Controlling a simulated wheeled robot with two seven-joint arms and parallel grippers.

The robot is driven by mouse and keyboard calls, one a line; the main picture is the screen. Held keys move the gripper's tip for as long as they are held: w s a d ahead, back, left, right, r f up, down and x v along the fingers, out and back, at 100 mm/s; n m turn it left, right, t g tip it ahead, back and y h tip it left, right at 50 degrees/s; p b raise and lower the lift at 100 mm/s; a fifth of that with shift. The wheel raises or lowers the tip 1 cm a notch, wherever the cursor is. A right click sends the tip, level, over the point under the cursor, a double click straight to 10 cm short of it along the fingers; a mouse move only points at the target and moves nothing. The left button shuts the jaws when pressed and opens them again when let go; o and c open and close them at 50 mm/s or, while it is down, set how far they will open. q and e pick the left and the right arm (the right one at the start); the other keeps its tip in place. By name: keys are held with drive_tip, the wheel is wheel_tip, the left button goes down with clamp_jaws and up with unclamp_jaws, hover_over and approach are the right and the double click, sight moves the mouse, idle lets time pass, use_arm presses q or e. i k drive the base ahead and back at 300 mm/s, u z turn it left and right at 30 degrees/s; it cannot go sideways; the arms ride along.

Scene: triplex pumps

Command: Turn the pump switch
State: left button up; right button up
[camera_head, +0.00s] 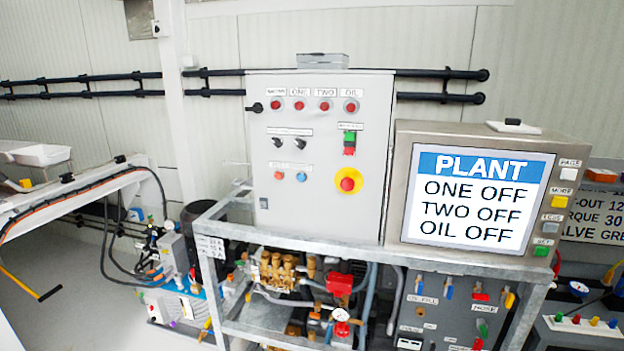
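A grey control cabinet (230,107) is not the label for the wall; the cabinet face (330,215) stands upright at the centre. It carries two small black rotary switches, a left one (276,144) and a right one (302,143), under a white label too small to read. Which is the pump switch I cannot tell. A black handle (255,108) sits at the cabinet's left edge. A screen (478,200) to the right reads PLANT, ONE OFF, TWO OFF, OIL OFF. Neither of my grippers is in view.
The cabinet also has a row of red lamps (324,106), a green and red button pair (350,141), and a red emergency knob (348,181) on yellow. A metal frame (215,243) with pump parts and hoses stands below. A white bench (75,183) is at left.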

sight(277, 142)
drive_tip(key=k, duration=0.7)
drive_tip(key=z, duration=0.45)
drive_tip(key=i, duration=0.5)
drive_tip(key=z, duration=0.55)
drive_tip(key=i, duration=0.9)
drive_tip(key=u, duration=0.45)
